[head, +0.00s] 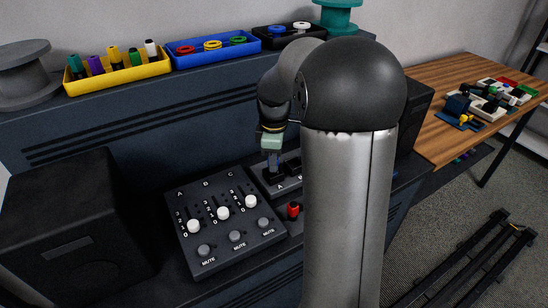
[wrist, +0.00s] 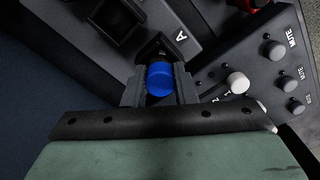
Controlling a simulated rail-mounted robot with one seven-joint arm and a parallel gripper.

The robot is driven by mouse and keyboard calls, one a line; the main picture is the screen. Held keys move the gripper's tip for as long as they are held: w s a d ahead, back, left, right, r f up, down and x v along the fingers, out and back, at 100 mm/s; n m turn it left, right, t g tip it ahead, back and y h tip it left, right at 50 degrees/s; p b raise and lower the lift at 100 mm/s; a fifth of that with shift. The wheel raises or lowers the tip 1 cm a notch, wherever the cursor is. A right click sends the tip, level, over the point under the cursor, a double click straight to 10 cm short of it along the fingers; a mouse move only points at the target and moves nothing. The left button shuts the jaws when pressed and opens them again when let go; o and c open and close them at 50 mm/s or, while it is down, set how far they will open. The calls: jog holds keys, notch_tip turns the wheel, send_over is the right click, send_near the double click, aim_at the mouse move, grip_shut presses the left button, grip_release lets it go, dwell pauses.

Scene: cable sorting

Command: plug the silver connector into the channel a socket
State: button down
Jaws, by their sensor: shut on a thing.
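My gripper (wrist: 159,85) is shut on a blue round-topped plug (wrist: 159,77); no silver shows on it. In the head view my gripper (head: 272,164) points down over the dark socket panel (head: 262,180), at the socket by the letter A. In the wrist view the letter A (wrist: 181,37) is just beyond the fingers. The fingers and plug cover the channel A socket, so I cannot tell whether the plug is in it or above it. Another square socket (wrist: 117,20) shows open to its left. I cannot make out a silver connector in either view.
A mixer with white slider knobs (head: 222,213) lies left of the panel. A red-topped piece (head: 293,210) stands by its right edge. Yellow (head: 119,78), blue (head: 215,52) and black (head: 287,36) trays sit on the ledge behind. A dark speaker (head: 75,225) is at left.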

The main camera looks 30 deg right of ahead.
jog(key=shift+f+b, duration=0.3)
jog(key=shift+f, duration=0.3)
jog(key=c, duration=0.6)
grip_release()
jog(key=shift+r, duration=0.1)
jog(key=shift+r+p, duration=2.9)
jog(key=shift+r, duration=0.6)
